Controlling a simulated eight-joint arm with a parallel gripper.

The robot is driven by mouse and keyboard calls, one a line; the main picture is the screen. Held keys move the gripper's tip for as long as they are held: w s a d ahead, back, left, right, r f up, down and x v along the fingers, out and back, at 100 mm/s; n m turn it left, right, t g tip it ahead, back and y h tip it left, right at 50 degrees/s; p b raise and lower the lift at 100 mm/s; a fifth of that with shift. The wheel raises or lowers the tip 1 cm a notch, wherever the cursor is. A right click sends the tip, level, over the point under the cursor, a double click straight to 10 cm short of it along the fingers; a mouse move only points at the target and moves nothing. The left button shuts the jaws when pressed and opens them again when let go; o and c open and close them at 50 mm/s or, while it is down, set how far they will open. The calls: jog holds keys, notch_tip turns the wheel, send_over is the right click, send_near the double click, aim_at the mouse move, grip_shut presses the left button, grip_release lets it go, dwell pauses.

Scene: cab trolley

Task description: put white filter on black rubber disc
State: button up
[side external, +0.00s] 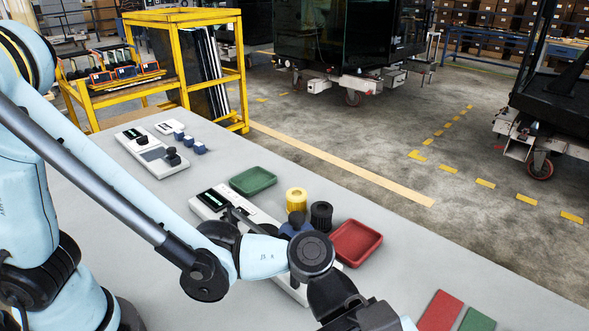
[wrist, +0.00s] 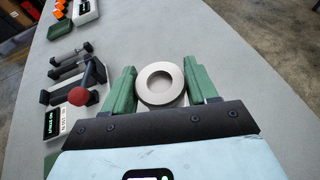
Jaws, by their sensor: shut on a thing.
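The white filter (wrist: 177,83) is a thick pale ring with a round hole, in the wrist view. My gripper (wrist: 160,72) has its two green fingers on either side of it and is shut on it. Bare grey table shows around the filter; I cannot tell its height above the table. In the side external view my wrist runs off the bottom edge, so the fingers and the filter are out of sight there. I cannot make out a black rubber disc for certain in either view.
The table (side external: 215,160) holds a green tray (side external: 253,181), a red tray (side external: 355,243), a yellow ribbed cylinder (side external: 296,200) and a black ribbed cylinder (side external: 321,216). A red-knobbed lever (wrist: 78,96) stands left of my gripper. Flat red (side external: 440,311) and green (side external: 477,320) pads lie front right.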

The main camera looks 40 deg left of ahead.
jog(key=shift+s+d+f+m+g, duration=0.15)
jog(key=shift+s+d+f+g, duration=0.1)
jog(key=shift+s, duration=0.2)
jog(key=shift+s+d+f+m+g, duration=0.15)
jog(key=shift+s+f, duration=0.05)
jog(key=shift+s, duration=0.25)
jog(key=w+f, duration=0.2)
jog(key=w, duration=0.1)
jog(key=w+f, duration=0.2)
jog(key=w, duration=0.2)
jog(key=w+f, duration=0.3)
jog(key=w, duration=0.1)
jog(key=shift+w+a, duration=0.15)
jog(key=shift+a, duration=0.05)
jog(key=shift+f, duration=1.95)
jog(key=shift+f, duration=0.15)
jog(key=o, duration=1.1)
jog(key=shift+o, duration=0.2)
jog(key=shift+w+a+r, duration=0.1)
jog(key=shift+a+r, duration=0.05)
jog(key=shift+r, duration=0.1)
jog(key=v, duration=1.1)
jog(key=shift+w+a+r, duration=0.1)
jog(key=shift+w+a, duration=0.05)
jog(key=shift+a, duration=0.15)
